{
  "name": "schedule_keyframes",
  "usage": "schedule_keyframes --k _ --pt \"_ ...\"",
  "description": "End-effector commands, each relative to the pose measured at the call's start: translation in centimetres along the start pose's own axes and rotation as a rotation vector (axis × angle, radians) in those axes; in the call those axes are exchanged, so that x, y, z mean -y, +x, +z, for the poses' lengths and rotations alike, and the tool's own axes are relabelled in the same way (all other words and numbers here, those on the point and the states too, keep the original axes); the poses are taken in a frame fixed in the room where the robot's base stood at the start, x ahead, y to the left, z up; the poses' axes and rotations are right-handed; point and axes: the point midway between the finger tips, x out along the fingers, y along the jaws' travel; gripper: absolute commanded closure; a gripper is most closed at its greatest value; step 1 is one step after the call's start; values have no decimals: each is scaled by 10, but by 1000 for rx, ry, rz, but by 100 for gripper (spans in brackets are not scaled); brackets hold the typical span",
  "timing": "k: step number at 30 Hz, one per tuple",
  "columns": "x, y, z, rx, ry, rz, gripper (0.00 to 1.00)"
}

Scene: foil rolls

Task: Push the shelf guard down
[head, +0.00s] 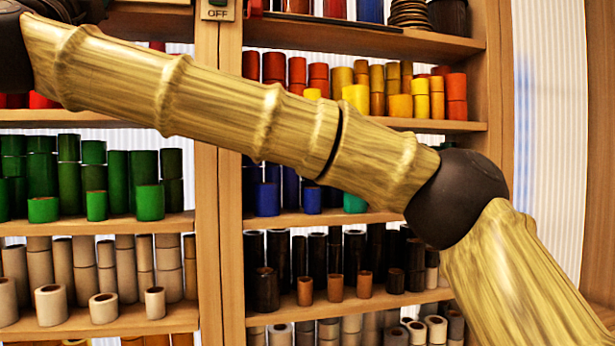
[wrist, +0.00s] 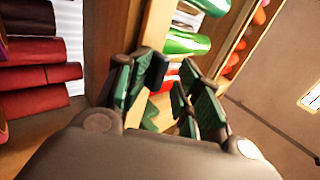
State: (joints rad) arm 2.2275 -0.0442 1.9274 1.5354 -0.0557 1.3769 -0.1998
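My gripper (wrist: 168,85) shows in the wrist view, with dark fingers and green pads held apart. I see nothing gripped between them. In the head view my arm crosses in front of the shelves and the gripper cannot be made out. In the wrist view, the wooden uprights and rolls beyond the fingers are tilted, and no guard is clearly visible there.
An OFF sign (head: 217,10) is on the middle upright. In the wrist view, dark red rolls (wrist: 38,75) lie left and green rolls (wrist: 185,42) lie ahead.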

Motion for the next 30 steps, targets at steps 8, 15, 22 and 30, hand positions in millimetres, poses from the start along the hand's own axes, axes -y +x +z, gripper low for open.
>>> schedule_keyframes --k 8,15,22,30 --pt "-1 2 -2 -3 0 1 68" --pt "1 3 -2 -4 1 0 86" --pt "0 1 -3 -4 1 -2 86" --pt "-5 -3 -3 -5 1 -1 89"
